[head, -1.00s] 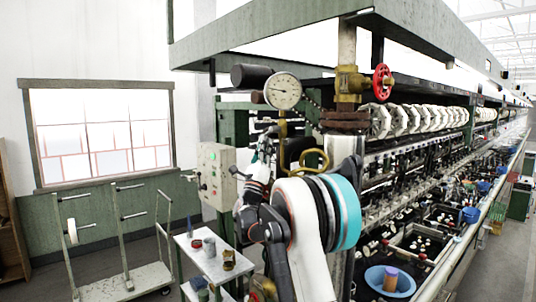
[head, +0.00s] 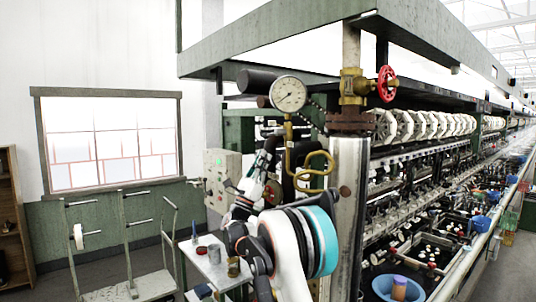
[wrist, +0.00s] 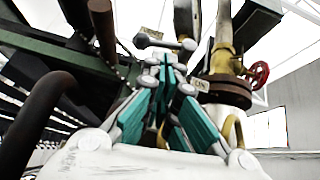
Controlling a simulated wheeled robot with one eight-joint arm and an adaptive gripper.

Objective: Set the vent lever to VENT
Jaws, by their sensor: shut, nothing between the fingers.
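My gripper (wrist: 168,62) is shut and empty in the wrist view, its teal-padded fingers meeting at the tips. A short grey rod with round ends (wrist: 165,42) shows just beyond the fingertips; I cannot tell whether it is the vent lever or whether it is touched. Small lettered plates (wrist: 201,84) sit just right of the fingers, too small to read surely. In the head view my gripper (head: 271,146) is small and dark, left of and below the pressure gauge (head: 289,94), partly behind my arm. No lever can be clearly picked out there.
A rusty flange (head: 350,122) and red handwheel (head: 386,83) are on the upright pipe right of my arm. A coiled brass tube (head: 318,168) hangs near my gripper. A grey control box (head: 222,170), a small table (head: 212,266) and a rack (head: 135,280) stand left.

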